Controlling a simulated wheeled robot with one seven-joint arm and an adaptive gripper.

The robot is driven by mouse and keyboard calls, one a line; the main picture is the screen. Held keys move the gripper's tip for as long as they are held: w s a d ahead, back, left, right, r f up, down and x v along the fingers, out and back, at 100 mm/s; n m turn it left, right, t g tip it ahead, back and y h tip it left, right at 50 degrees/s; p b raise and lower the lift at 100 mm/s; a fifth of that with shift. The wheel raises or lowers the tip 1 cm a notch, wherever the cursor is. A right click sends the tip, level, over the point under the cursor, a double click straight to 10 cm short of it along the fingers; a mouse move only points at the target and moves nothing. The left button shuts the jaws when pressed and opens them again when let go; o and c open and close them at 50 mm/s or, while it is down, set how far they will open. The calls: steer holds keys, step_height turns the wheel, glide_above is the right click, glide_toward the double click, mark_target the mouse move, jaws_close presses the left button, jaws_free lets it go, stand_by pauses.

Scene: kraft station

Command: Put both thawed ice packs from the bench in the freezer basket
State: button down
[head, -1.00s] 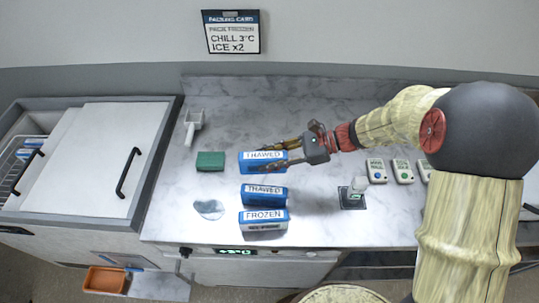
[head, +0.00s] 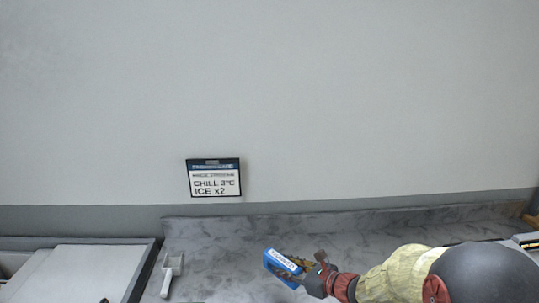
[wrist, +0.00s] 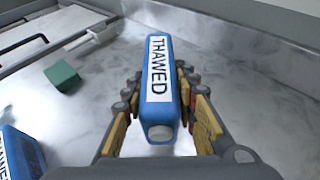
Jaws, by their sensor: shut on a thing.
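My gripper (wrist: 160,115) is shut on a blue ice pack (wrist: 181,88) with a white THAWED label, gripped by its sides. In the head view this ice pack (head: 278,266) is tilted in my gripper (head: 298,270) in front of the back of the bench. It seems to be above the bench top. A second blue THAWED pack (wrist: 22,152) lies on the bench at the left edge of the wrist view, partly cut off. The freezer (head: 75,272) shows only in part at the lower left of the head view. Its basket is not visible now.
A green block (wrist: 62,76) and a white scoop (head: 171,268) are on the marble bench (head: 225,245) to the left of the held pack. A packing card (head: 213,178) hangs on the wall. The bench's raised back edge runs behind.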

steer(key=d+m+t+h, duration=0.3)
steer(key=d+m+h, duration=0.2)
steer(key=d, duration=0.9)
steer(key=shift+m+h, duration=0.3)
steer(key=shift+m, duration=0.1)
